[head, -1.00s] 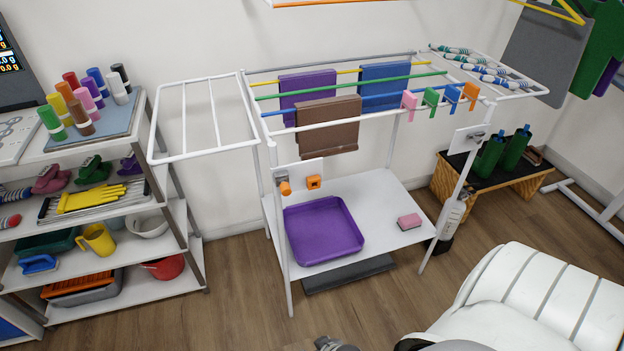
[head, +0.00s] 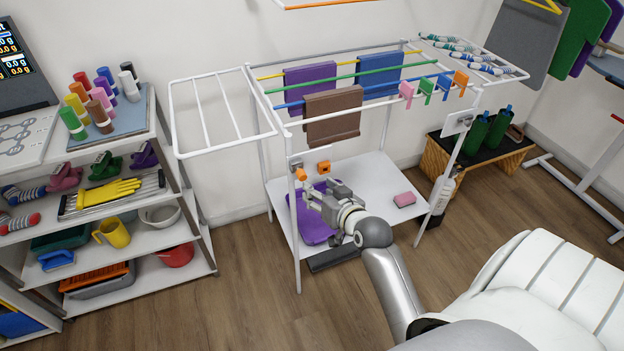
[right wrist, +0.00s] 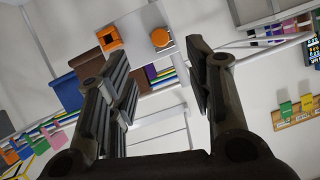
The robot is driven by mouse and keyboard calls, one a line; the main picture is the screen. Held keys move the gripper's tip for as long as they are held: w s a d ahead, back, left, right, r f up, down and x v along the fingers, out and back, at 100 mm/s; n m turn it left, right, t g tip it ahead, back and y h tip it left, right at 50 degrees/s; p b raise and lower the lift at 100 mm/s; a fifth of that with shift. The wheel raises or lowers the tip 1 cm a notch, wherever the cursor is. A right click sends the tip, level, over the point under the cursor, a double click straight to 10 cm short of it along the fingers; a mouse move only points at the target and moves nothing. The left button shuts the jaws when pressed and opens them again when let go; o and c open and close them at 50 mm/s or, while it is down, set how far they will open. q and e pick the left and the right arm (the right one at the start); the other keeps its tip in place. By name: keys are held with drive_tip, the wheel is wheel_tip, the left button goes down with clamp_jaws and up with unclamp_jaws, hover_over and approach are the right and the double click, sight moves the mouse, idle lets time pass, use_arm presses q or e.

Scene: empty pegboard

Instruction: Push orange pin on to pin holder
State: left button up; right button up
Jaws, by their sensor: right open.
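The orange pin (head: 301,174), a short round cylinder, sticks out from a small plate at the front left of the drying rack. An orange square piece (head: 323,167) with a dark centre, probably the pin holder, sits right of it in the head view. In the right wrist view the round pin (right wrist: 160,38) and square piece (right wrist: 109,38) are side by side near the top. My right gripper (head: 318,194) is open and empty, just below and right of the pin, apart from it. My left gripper is not in view.
The white drying rack (head: 275,215) has thin posts and rails close to my right gripper. A purple tray (head: 308,230) lies on its lower shelf beneath the gripper, with a pink sponge (head: 404,199) further right. A loaded shelf unit (head: 205,240) stands left.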

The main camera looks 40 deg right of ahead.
sight(303, 178)
drive_tip(key=x, duration=0.9)
drive_tip(key=shift+w+p, duration=0.1)
drive_tip(key=shift+p, duration=0.2)
drive_tip(key=shift+a, duration=0.1)
clamp_jaws()
